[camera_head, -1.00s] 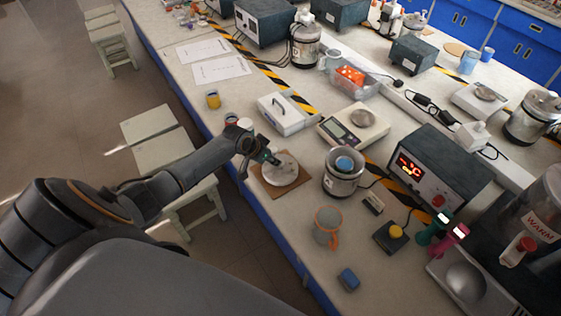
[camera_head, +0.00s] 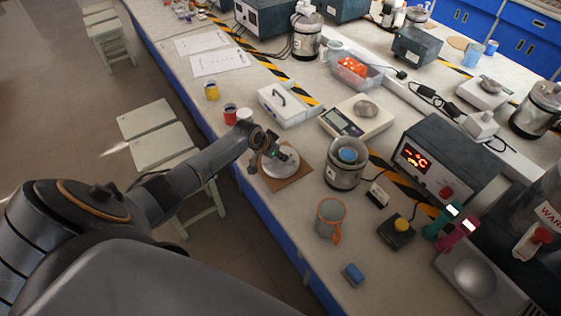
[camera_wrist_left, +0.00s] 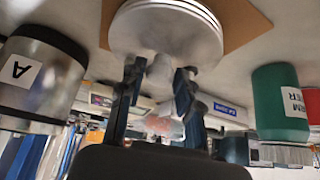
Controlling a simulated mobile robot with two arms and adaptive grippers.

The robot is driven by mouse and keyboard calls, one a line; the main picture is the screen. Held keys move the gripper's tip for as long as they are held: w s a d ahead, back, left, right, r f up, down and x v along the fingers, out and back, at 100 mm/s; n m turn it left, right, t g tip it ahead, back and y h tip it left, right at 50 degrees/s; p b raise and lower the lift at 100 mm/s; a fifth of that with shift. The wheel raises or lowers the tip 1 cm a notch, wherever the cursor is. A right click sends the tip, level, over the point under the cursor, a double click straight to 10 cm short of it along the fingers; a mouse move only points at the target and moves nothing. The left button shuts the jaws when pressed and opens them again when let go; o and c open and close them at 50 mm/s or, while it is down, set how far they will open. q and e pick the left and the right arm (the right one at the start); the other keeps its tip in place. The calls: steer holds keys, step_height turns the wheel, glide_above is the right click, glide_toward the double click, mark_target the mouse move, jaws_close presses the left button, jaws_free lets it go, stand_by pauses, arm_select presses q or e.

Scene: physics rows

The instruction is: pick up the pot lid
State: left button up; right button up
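The pot lid (camera_head: 282,166) is a round pale grey disc lying on a brown square board (camera_head: 297,180) near the table's left edge. In the left wrist view the lid (camera_wrist_left: 165,30) fills the top middle, with its small pale knob (camera_wrist_left: 160,67) pointing toward me. My left gripper (camera_head: 277,156) is over the lid in the head view. In the left wrist view its two dark fingers (camera_wrist_left: 158,80) stand on either side of the knob, with narrow gaps showing. It looks open, and contact is hard to judge. My right gripper is not in view.
A metal pot (camera_head: 344,174) with a blue item in it stands right of the board. An orange-rimmed mug (camera_head: 329,220) is in front. A white case (camera_head: 287,103) and a scale (camera_head: 356,118) stand behind. Red (camera_head: 230,115) and yellow (camera_head: 212,91) cups are near the left edge.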

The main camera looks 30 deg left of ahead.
arm_select(q)
jaws_close()
steer(key=shift+r, duration=0.1)
